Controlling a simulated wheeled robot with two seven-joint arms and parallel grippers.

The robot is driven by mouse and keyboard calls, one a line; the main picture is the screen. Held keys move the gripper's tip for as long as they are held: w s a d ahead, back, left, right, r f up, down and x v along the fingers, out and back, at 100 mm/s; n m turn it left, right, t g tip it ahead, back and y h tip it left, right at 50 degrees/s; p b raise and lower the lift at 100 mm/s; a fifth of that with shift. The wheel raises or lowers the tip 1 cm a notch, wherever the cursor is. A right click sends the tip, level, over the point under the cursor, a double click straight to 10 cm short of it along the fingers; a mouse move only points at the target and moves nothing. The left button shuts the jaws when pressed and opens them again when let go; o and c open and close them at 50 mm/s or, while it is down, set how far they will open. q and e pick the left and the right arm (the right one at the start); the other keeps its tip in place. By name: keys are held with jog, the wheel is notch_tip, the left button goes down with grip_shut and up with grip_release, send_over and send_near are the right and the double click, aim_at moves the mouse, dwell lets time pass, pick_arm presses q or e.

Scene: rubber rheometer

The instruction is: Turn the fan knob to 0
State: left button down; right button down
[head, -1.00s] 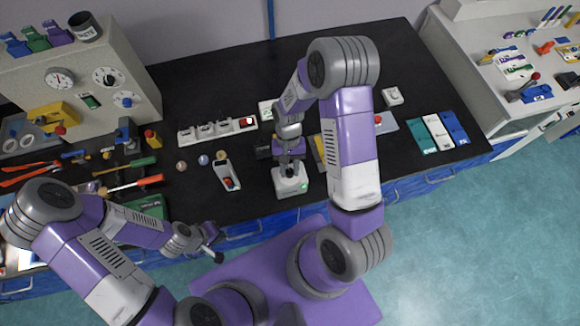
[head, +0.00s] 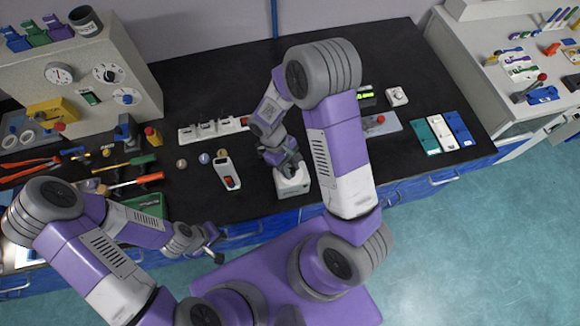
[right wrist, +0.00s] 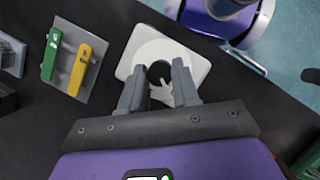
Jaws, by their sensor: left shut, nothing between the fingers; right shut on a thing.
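The fan knob (right wrist: 157,71) is black and round, on a pale dial on top of a white box (right wrist: 127,66). The box also shows in the head view (head: 292,186), near the front edge of the black bench. My right gripper (right wrist: 160,80) is over the dial with its fingers on either side of the knob, shut on it. In the head view my right gripper (head: 288,167) hides most of the knob. I cannot read the dial setting. My left gripper (head: 216,247) is shut and empty, in front of the bench edge, away from the box.
A plate with a green and a yellow lever (right wrist: 67,65) lies beside the box. A white switch block with a red rocker (head: 228,175) stands to its left. A grey plate with a red-knobbed lever (head: 382,125) lies to the right. The far middle of the bench is clear.

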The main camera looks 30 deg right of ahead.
jog(key=shift+n, duration=0.6)
jog(key=shift+h, duration=0.3)
jog(key=c, duration=0.8)
grip_release()
jog(key=shift+c, duration=0.2)
jog(key=v, duration=0.7)
jog(key=shift+r, duration=0.35)
jog(key=shift+a, duration=0.1)
